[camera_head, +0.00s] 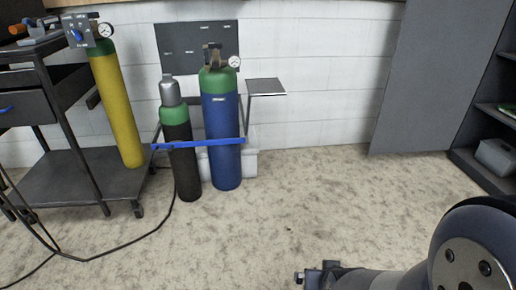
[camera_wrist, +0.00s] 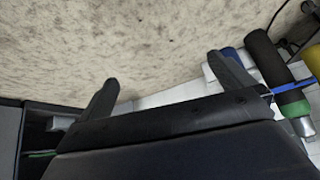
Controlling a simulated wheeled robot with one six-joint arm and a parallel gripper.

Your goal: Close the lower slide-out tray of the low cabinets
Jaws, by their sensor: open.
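No low cabinet with a lower slide-out tray can be made out in either view. My gripper (camera_wrist: 163,70) is open and empty in the wrist view, its two dark fingers spread apart over the pale floor. In the head view, my dark arm comes in from the lower right corner, low over the floor. The finger gap is too small to judge there.
A blue cylinder (camera_head: 222,140) and a black cylinder (camera_head: 181,155) stand by the white wall. A yellow cylinder (camera_head: 117,105) stands at a dark cart (camera_head: 85,185). A grey panel (camera_head: 425,75) and dark shelves (camera_head: 478,165) are at right. The middle floor (camera_head: 300,205) is clear.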

